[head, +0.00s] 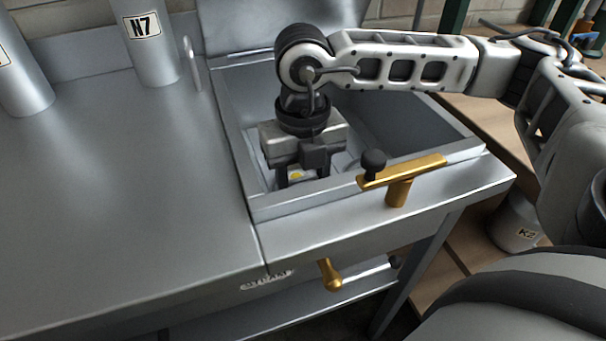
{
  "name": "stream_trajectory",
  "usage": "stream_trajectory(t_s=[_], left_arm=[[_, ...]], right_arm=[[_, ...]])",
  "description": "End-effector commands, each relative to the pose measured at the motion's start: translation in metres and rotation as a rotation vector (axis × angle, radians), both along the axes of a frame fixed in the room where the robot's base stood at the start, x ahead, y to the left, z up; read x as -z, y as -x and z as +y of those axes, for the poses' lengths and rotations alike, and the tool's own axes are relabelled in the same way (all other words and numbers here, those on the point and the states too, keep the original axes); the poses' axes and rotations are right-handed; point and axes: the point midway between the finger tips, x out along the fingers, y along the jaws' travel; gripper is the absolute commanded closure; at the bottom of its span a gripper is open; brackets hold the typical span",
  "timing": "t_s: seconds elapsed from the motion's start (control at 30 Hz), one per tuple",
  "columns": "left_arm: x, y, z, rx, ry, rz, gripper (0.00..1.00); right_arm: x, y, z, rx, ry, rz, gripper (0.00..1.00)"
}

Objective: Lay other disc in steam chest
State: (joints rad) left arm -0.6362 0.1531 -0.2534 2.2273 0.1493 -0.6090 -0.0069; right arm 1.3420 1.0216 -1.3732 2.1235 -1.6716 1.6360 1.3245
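The steam chest (228,150) is an open grey metal basin set into the bench, with its lid (260,25) raised at the back. My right gripper (302,180) points down inside it, near its front left corner. Its dark fingers stand apart. Between and behind them shows a pale thing with a yellow spot (297,175), perhaps a disc, mostly hidden by the gripper. I cannot tell if the fingers grip it. Other pale shapes on the chest floor are partly hidden. My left gripper is out of view.
A brass handle with a dark knob (415,170) stands at the chest's front rim, and a brass knob (329,275) sits below the edge. A churn marked N7 (150,50) stands at back left. A K2 churn (515,225) stands lower right.

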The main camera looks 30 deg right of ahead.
Motion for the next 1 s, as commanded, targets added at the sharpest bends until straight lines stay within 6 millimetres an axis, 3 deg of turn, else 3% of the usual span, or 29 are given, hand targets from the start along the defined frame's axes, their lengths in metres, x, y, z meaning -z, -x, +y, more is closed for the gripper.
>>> stream_trajectory(t_s=[0.43,0.47,0.5,0.53,0.87,1.0], left_arm=[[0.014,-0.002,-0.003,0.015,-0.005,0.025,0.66],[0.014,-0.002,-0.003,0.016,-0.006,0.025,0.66],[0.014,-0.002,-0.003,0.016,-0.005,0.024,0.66],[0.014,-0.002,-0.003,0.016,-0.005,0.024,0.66],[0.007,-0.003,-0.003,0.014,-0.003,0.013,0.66],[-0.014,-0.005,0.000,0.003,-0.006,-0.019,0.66]], right_arm=[[0.005,0.000,0.000,0.000,-0.001,-0.001,0.78],[0.005,0.000,0.000,0.000,0.000,-0.001,0.44],[0.005,0.000,0.000,0.000,0.000,0.000,0.33],[0.005,0.000,0.000,0.000,0.000,0.000,0.31],[0.001,0.000,0.000,0.000,0.000,-0.001,0.31],[-0.011,0.000,0.000,0.000,-0.001,-0.002,0.31]])
